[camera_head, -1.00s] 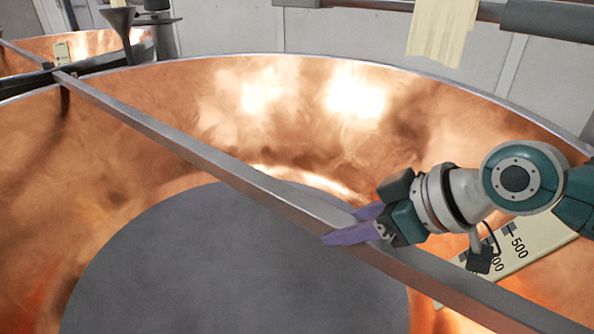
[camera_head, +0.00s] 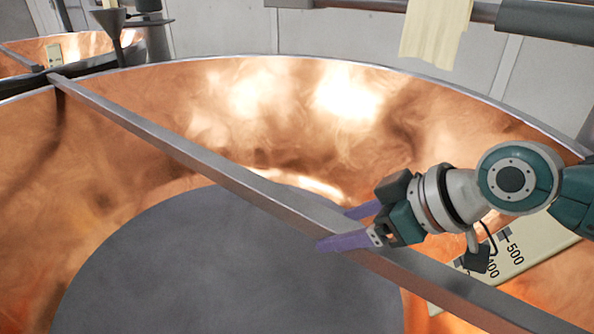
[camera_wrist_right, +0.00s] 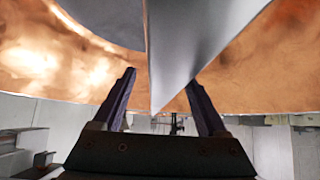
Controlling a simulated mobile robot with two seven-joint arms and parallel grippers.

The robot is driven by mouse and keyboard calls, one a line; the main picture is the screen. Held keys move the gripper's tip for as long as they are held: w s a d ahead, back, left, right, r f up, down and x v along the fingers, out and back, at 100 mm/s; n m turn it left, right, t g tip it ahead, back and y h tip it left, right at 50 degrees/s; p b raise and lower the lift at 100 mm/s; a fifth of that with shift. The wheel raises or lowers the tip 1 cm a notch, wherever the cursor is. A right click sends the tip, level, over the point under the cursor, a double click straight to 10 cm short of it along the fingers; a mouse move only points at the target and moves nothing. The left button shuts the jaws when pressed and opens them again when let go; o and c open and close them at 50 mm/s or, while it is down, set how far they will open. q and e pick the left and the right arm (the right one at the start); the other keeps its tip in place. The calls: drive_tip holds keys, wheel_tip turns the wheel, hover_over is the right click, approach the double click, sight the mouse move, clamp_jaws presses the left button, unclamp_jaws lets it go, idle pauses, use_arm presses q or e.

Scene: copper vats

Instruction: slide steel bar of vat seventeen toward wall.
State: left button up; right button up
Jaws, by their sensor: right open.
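The steel bar (camera_head: 200,158) lies across the open top of a large copper vat (camera_head: 440,115), from the rim at upper left to the lower right. No vat number is readable. My right gripper (camera_head: 345,228) is open, with one purple finger on the near side of the bar and the other on the far side. In the right wrist view, the bar (camera_wrist_right: 178,45) runs between the two spread fingers (camera_wrist_right: 162,98), with visible gaps beside it. Whether a finger touches the bar is unclear. My left gripper is not in view.
A pale grey wall (camera_head: 225,40) stands behind the vat. A pale cloth (camera_head: 437,30) hangs from a rail (camera_head: 370,6). A scale plate (camera_head: 512,250) marked 500 sits inside the vat behind my right arm. A funnel (camera_head: 112,25) and another copper vat (camera_head: 85,45) are at upper left.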

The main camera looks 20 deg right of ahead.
drive_tip(key=shift+a, duration=0.1)
drive_tip(key=shift+s+r, duration=0.1)
drive_tip(key=shift+r, duration=0.1)
drive_tip(key=p+v, duration=0.3)
drive_tip(key=v, duration=0.5)
drive_tip(key=shift+s+d+r, duration=0.2)
drive_tip(key=shift+s+d, duration=0.05)
drive_tip(key=shift+s+d+r, duration=0.2)
drive_tip(key=shift+s+r, duration=0.05)
drive_tip(key=shift+r, duration=0.05)
